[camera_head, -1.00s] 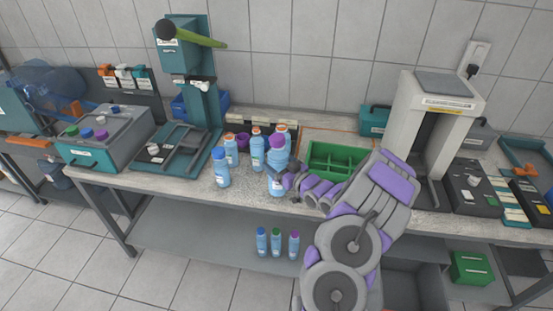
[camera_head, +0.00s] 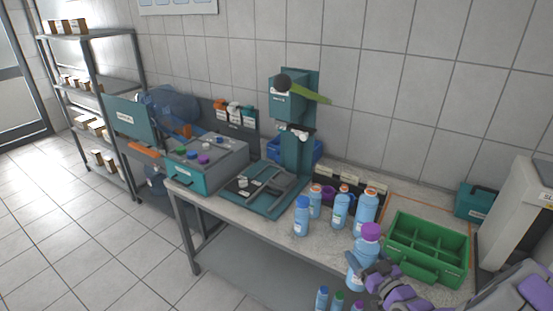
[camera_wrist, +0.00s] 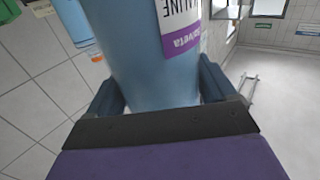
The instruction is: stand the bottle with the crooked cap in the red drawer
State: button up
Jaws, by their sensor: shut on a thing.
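My gripper (camera_head: 362,274) is shut on a blue bottle with a purple cap (camera_head: 364,248), low in the head view at the bench's front edge. The bottle stands nearly upright; its base is hidden by my gripper, so I cannot tell whether it touches anything. In the wrist view the held bottle (camera_wrist: 150,50) fills the space between the fingers (camera_wrist: 158,92), its purple-and-white label upside down. I cannot make out whether its cap is crooked. Several other bottles stand behind it: a blue-capped one (camera_head: 301,217) and orange-capped ones (camera_head: 341,210). No red drawer shows now.
A green divided tray (camera_head: 428,275) sits right of the held bottle. A teal press (camera_head: 292,120) and a grey box with a teal front (camera_head: 190,177) stand to the left. Small bottles (camera_head: 321,298) are below the bench edge. A pale machine (camera_head: 515,215) stands at right.

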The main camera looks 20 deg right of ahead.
jog(key=w+a+r, duration=0.4)
jog(key=w+a, duration=0.1)
jog(key=w, duration=0.5)
jog(key=w+a+r, duration=0.4)
jog(key=w+a, duration=0.1)
jog(key=w, duration=0.5)
jog(key=w+a+r+h, duration=0.1)
jog(key=w+a+r, duration=0.2)
jog(key=a+r, duration=0.55)
jog(key=w+a+r, duration=0.3)
jog(key=a+r, duration=0.2)
jog(key=a, duration=0.6)
jog(key=s+f, duration=0.3)
jog(key=f, duration=0.5)
jog(key=s+f, duration=0.4)
jog(key=f, duration=0.3)
jog(key=shift+s+d+f+m, duration=0.15)
jog(key=shift+s+f+m, duration=0.05)
jog(key=shift+f+m, duration=0.15)
